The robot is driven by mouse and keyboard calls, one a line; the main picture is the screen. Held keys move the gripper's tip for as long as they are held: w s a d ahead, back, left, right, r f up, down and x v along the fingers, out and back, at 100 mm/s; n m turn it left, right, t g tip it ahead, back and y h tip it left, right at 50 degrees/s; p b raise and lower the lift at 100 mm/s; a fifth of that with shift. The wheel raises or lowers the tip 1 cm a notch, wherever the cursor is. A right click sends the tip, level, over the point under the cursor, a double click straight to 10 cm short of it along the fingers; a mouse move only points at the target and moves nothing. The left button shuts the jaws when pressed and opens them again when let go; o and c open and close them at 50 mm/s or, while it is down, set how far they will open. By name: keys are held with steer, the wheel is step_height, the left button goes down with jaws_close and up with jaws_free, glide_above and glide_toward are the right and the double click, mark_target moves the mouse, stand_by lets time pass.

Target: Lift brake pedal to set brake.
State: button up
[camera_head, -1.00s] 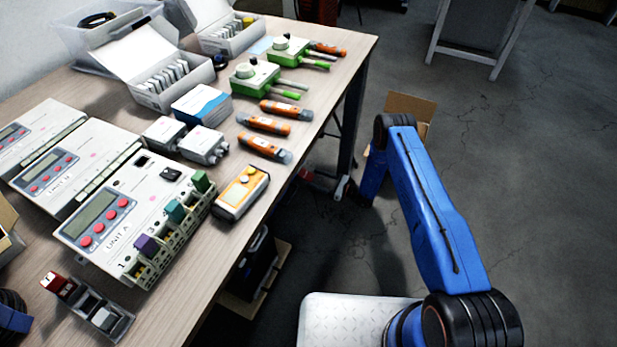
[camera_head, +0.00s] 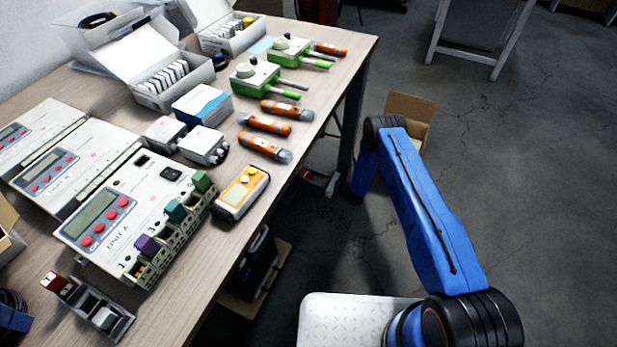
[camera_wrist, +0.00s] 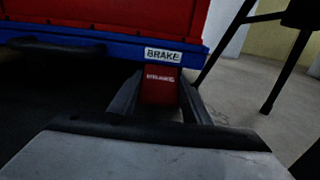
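The red brake pedal (camera_wrist: 159,86) shows in the wrist view, below a white label reading BRAKE (camera_wrist: 163,55) on a blue frame edge (camera_wrist: 110,45). My gripper (camera_wrist: 160,92) has one dark finger on each side of the pedal. The fingers are apart with the pedal between them; I cannot tell whether they touch it. The lower part of the pedal is hidden behind my gripper's body. In the head view my blue arm reaches down beside the table, and the pedal cannot be made out there.
A red body (camera_wrist: 100,14) rises above the blue frame. Dark stand legs (camera_wrist: 285,70) are at the right. In the head view, the workbench (camera_head: 185,293) holds instruments and boxes. A cardboard box (camera_head: 408,108) stands on the floor behind my arm; open floor (camera_head: 540,190) lies right.

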steer(key=shift+r+g+h, duration=0.4)
steer(key=shift+r+h, duration=0.15)
steer(key=shift+h, duration=0.45)
steer(key=shift+d+r+g+h, duration=0.1)
steer(key=shift+r+g+h, duration=0.15)
steer(key=shift+h, duration=0.45)
steer(key=shift+r+g+h, duration=0.2)
steer(key=shift+g+h, duration=0.05)
steer(key=shift+h, duration=0.45)
steer(key=o, duration=1.5)
steer(key=v, duration=1.7)
steer(key=shift+d, duration=0.15)
steer(key=shift+s+r, duration=0.1)
steer(key=shift+s, duration=0.05)
